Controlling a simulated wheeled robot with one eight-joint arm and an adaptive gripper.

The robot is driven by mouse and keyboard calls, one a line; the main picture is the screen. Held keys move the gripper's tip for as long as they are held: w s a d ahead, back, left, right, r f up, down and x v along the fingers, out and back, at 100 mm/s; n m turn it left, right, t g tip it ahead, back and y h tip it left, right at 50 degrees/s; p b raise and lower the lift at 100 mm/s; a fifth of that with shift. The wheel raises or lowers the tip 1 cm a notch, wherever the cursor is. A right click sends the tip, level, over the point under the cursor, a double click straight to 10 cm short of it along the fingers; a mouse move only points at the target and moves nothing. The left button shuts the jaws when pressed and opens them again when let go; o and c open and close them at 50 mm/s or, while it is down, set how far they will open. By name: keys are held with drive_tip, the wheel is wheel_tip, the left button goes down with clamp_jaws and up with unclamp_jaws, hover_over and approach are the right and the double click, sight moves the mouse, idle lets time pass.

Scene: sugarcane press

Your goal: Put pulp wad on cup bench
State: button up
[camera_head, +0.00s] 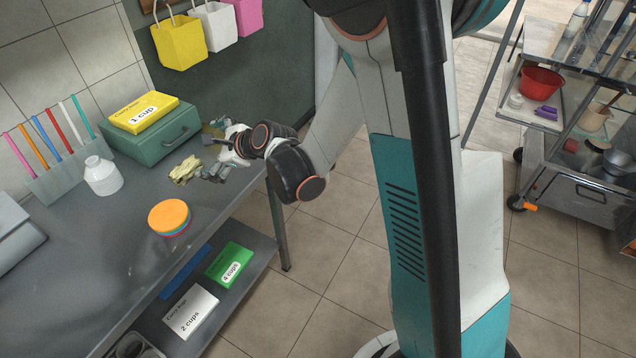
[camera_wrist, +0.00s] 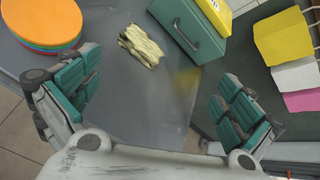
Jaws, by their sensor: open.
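The pulp wad (camera_head: 184,170) is a pale yellow, crumpled lump on the grey bench (camera_head: 130,225). It also shows in the wrist view (camera_wrist: 142,46), ahead of my open fingers and between their lines. My gripper (camera_head: 218,172) is open and empty over the bench, just right of the wad in the head view. Its teal-padded fingers (camera_wrist: 160,98) stand wide apart in the wrist view. I cannot tell for sure whether this grey bench is the cup bench.
A green box (camera_head: 165,135) with a yellow "1 cup" pack stands behind the wad. A white bottle (camera_head: 102,175), coloured straws and a stack of coloured discs (camera_head: 169,217) are nearby. Bags (camera_head: 180,42) hang on the wall. A cart (camera_head: 580,190) stands at right.

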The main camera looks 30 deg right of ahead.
drive_tip(key=s+d+r+n+g+h, duration=0.1)
drive_tip(key=s+d+r+n, duration=0.2)
drive_tip(key=s+r+n, duration=0.3)
drive_tip(key=s+d+r+n+h, duration=0.2)
drive_tip(key=s+d+r+n, duration=0.2)
drive_tip(key=s+n, duration=0.3)
drive_tip(key=s+d+n+g+h, duration=0.1)
drive_tip(key=s+d+n, duration=0.2)
drive_tip(key=s, duration=0.6)
drive_tip(key=s+d+n+g+h, duration=0.1)
drive_tip(key=s+d+n, duration=0.3)
drive_tip(key=s, duration=0.5)
drive_tip(key=n+h, duration=0.1)
drive_tip(key=n, duration=0.1)
drive_tip(key=shift+d+n, duration=0.3)
drive_tip(key=shift+n, duration=0.1)
drive_tip(key=shift+s+r, duration=0.1)
